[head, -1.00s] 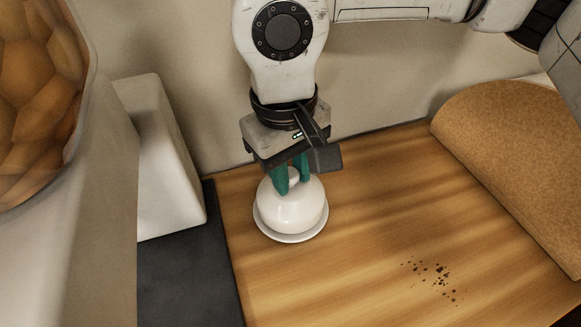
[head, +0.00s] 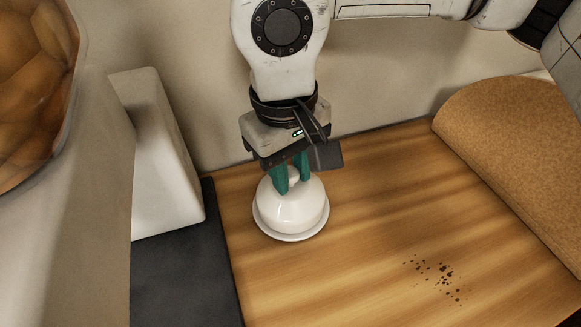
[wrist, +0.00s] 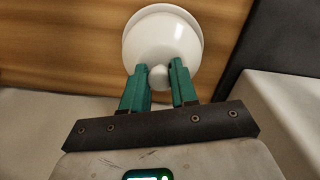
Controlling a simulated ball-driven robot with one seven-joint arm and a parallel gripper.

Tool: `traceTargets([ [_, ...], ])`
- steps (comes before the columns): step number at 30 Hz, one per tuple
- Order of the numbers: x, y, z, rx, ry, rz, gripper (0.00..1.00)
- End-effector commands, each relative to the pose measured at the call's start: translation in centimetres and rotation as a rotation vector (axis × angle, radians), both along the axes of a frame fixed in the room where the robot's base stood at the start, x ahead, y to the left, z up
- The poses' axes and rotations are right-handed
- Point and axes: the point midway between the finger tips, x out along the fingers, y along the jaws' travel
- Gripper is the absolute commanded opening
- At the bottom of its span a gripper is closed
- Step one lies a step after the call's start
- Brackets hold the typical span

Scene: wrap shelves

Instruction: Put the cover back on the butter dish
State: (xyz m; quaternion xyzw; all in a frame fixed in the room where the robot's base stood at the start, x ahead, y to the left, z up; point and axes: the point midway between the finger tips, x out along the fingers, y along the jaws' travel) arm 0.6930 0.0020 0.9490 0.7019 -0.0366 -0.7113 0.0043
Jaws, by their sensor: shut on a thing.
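The white domed cover (head: 291,208) sits over the white butter dish (head: 292,238), whose rim shows around its lower edge. The dish stands on the wooden surface. My gripper (head: 292,183), with green fingers, is above the cover and shut on its knob. In the wrist view, the round knob (wrist: 158,77) is between the two fingertips of my gripper (wrist: 159,80), with the cover (wrist: 165,42) beyond it. The dish rim (wrist: 128,40) shows at the cover's left edge there. Whether the cover fully touches the dish cannot be told.
A wooden surface (head: 370,220) extends to the right, mostly clear, with dark crumbs (head: 437,270) at the front. A brown curved object (head: 520,150) lies at the right. A white block (head: 165,160) and a dark strip (head: 185,275) are left; a wall is behind.

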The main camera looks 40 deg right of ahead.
Motion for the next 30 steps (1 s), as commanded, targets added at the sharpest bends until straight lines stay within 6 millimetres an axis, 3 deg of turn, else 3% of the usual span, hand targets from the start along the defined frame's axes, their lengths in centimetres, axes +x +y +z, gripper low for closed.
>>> traceTargets([
  [11, 0.0, 0.0, 0.01, 0.0, 0.0, 0.0, 0.0],
  [12, 0.0, 0.0, 0.0, 0.0, 0.0, 0.0, 0.32],
  [20, -0.01, 0.01, -0.01, 0.0, 0.0, 0.0, 0.57],
  [25, -0.01, 0.0, -0.01, 0.0, 0.001, 0.0, 0.58],
  [30, -0.01, 0.01, -0.03, 0.0, 0.001, 0.0, 0.73],
])
